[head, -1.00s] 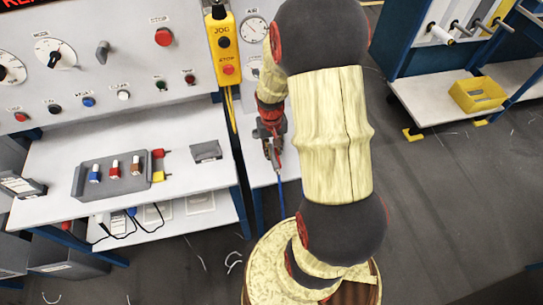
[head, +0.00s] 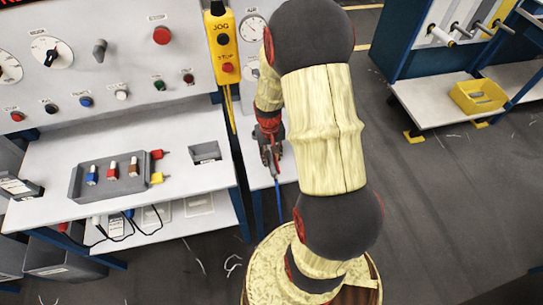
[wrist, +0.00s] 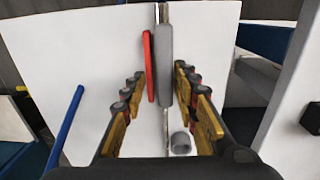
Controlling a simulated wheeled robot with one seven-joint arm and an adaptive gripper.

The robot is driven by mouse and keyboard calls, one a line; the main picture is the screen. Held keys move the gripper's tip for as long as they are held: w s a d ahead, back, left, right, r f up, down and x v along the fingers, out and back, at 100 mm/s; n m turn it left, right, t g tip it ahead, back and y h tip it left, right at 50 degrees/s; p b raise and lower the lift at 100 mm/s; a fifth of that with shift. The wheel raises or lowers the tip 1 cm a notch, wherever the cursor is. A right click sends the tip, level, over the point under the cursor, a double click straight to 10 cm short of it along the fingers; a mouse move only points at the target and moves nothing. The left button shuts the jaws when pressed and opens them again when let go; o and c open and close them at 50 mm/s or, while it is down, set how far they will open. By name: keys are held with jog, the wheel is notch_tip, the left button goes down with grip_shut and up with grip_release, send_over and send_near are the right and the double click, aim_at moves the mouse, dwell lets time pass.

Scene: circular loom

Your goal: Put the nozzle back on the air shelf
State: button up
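The nozzle shows in the wrist view as a long grey body (wrist: 165,65) with a red lever (wrist: 149,70) along its left side. It points away from the palm. My gripper (wrist: 161,72) has its fingers close against both sides of it and looks shut on it. In the head view my gripper (head: 270,155) is low over the white air shelf (head: 257,178), below the gauge. A blue hose (head: 279,205) hangs below it; a blue hose (wrist: 66,127) also shows at left in the wrist view. Whether the nozzle touches the shelf is unclear.
A small grey cylinder (wrist: 181,143) is near the palm in the wrist view. Left of the shelf is a white bench with a grey tray (head: 85,192) of coloured parts. A yellow jog pendant (head: 222,50) hangs above. A yellow bin (head: 478,96) stands far right.

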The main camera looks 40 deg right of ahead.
jog(key=shift+o, duration=1)
notch_tip(320, 180, up, 12)
jog(key=p, duration=0.3)
jog(key=shift+w+a+r, duration=0.15)
jog(key=shift+r, duration=0.05)
